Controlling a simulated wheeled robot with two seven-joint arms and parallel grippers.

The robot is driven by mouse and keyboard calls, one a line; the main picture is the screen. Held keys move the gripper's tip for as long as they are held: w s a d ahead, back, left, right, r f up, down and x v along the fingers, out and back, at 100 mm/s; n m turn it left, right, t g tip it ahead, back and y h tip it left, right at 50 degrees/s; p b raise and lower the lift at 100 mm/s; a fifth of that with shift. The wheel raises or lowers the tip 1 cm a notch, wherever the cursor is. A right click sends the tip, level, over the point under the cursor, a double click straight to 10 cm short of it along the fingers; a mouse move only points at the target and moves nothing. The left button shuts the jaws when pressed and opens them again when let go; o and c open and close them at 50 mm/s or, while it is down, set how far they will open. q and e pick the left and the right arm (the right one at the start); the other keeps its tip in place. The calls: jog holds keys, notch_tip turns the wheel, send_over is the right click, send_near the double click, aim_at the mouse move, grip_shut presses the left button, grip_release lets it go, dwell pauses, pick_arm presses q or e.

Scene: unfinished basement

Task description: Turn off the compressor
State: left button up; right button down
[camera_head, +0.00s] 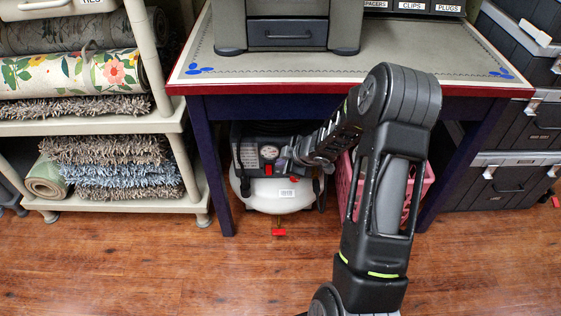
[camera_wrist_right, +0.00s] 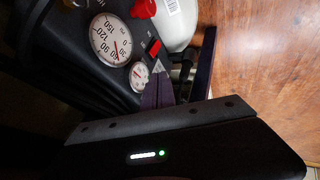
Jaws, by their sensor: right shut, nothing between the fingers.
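The compressor (camera_head: 282,195) stands on the floor under the table, with a white tank and a dark panel on top. In the right wrist view its panel shows a large gauge (camera_wrist_right: 110,40), a small gauge (camera_wrist_right: 139,77), a red switch (camera_wrist_right: 153,47) and a red knob (camera_wrist_right: 143,9). My right gripper (camera_head: 288,158) reaches under the table to the front of the panel. Its fingers (camera_wrist_right: 159,88) are shut and empty, close beside the small gauge and a little below the red switch in that view. I cannot tell if they touch the panel. My left gripper is not in view.
The table (camera_head: 205,92) stands over the compressor, its legs on either side. A pink crate (camera_head: 428,182) is to the right under it. A shelf (camera_head: 100,127) with rolled rugs stands left, black cases (camera_head: 495,180) right. The wooden floor in front is clear.

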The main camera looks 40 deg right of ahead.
jog(key=shift+w, duration=0.1)
dwell(0.4)
